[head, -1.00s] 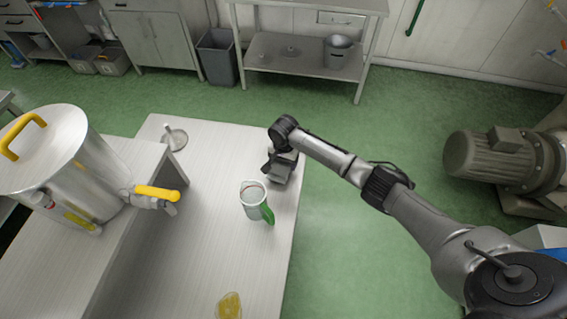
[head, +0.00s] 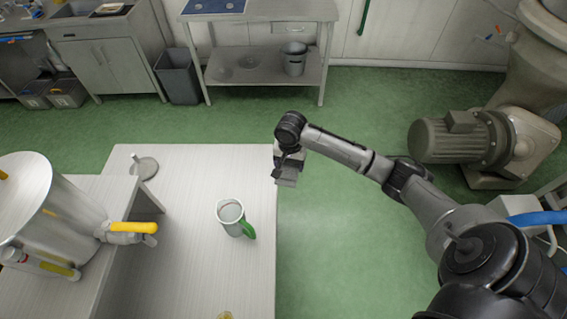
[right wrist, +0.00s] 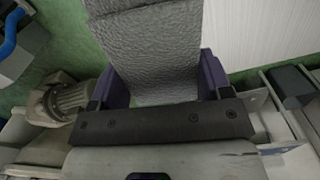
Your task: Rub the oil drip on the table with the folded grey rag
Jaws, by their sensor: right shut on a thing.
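My right gripper (head: 287,165) is shut on the folded grey rag (head: 285,180). In the head view they show at the back right edge of the white table (head: 190,185), and the height above it is hard to tell. In the right wrist view the textured rag (right wrist: 150,50) sticks out from between the dark fingers, with white tabletop to its right and green floor to its left. A yellow patch, probably the oil drip (head: 225,316), shows only as a sliver at the bottom edge of the head view. My left gripper is not in view.
A jug with a green handle (head: 232,218) stands on the table, between the rag and the yellow patch. At left are a steel drum (head: 40,215) with a yellow-handled tap (head: 132,229) and a small round-based stand (head: 144,166). A grey motor (head: 455,140) stands at right.

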